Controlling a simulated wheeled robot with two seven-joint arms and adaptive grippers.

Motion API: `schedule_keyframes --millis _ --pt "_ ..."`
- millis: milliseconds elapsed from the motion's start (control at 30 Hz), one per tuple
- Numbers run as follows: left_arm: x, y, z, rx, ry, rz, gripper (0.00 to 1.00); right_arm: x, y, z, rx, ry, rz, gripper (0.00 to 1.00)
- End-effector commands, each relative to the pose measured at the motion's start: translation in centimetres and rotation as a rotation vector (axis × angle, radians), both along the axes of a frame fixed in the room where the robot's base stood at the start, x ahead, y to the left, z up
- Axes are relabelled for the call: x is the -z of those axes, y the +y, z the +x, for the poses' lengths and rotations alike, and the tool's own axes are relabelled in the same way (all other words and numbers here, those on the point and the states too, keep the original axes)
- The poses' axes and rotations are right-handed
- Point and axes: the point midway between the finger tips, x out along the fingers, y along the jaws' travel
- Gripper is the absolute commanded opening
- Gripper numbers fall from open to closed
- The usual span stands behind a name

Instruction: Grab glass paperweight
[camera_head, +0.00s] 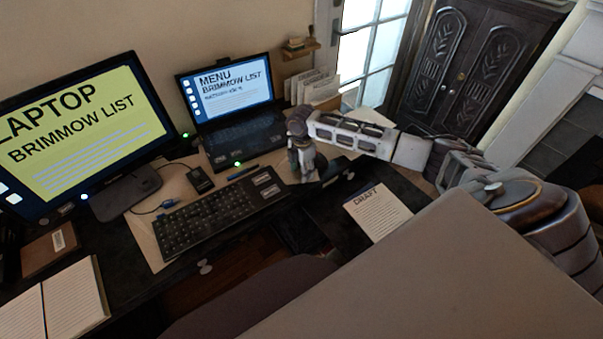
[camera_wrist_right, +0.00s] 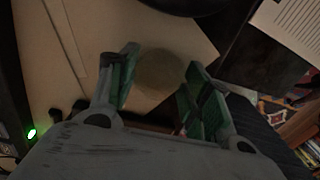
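My right gripper (camera_head: 306,176) reaches over the desk from the right, its fingers pointing down beside the keyboard's right end. In the right wrist view its two fingers (camera_wrist_right: 162,57) stand apart with green inner pads. A dim, round, brownish see-through shape (camera_wrist_right: 162,76), which looks like the glass paperweight, lies between and just beyond the fingers. I cannot tell whether either finger touches it. In the head view I cannot make out the paperweight; the gripper covers that spot. My left gripper is not in view.
A keyboard (camera_head: 215,215), a mouse (camera_head: 200,179) and an open laptop (camera_head: 243,135) are left of the gripper. A large monitor (camera_head: 85,130) stands further left. A "DRAFT" sheet (camera_head: 378,212) lies to the right. Upright papers (camera_head: 312,88) stand behind.

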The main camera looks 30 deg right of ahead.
Motion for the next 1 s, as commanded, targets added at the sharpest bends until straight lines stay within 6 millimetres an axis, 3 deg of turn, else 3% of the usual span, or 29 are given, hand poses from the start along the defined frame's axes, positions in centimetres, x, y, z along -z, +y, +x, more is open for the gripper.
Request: schedule_keyframes --millis 33,200,633,1000 --pt "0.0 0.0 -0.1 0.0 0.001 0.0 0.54 0.0 0.0 0.0 0.0 0.001 0.0 0.37" --pt "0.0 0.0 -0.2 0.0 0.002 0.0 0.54 0.0 0.0 0.0 0.0 0.0 0.0 0.18" --pt "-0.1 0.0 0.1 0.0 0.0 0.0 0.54 -1.0 0.0 0.1 0.001 -0.001 0.0 0.18" --pt "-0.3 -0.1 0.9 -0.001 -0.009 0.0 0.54 -5.9 0.0 0.1 0.0 -0.003 0.0 0.18"
